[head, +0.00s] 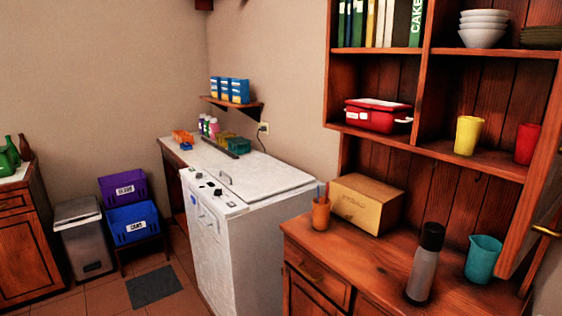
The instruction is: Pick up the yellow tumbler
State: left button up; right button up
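The yellow tumbler (467,135) stands upright on the middle shelf of the wooden hutch at the right, in the right-hand compartment. A red tumbler (527,143) stands to its right on the same shelf, apart from it. Neither of my grippers shows in the head view. Nothing touches the yellow tumbler.
Below, the hutch counter (370,272) holds a bottle (423,268), a teal pitcher (483,260), a cardboard box (367,203) and an orange cup (321,214). White bowls (483,30) sit above the tumbler. A red lidded container (378,116) is left of it, past a divider.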

aim_at(469, 129)
jog(key=z, duration=1.75)
jog(key=j+u, duration=0.1)
jog(key=i+j, duration=0.05)
jog(key=j, duration=0.05)
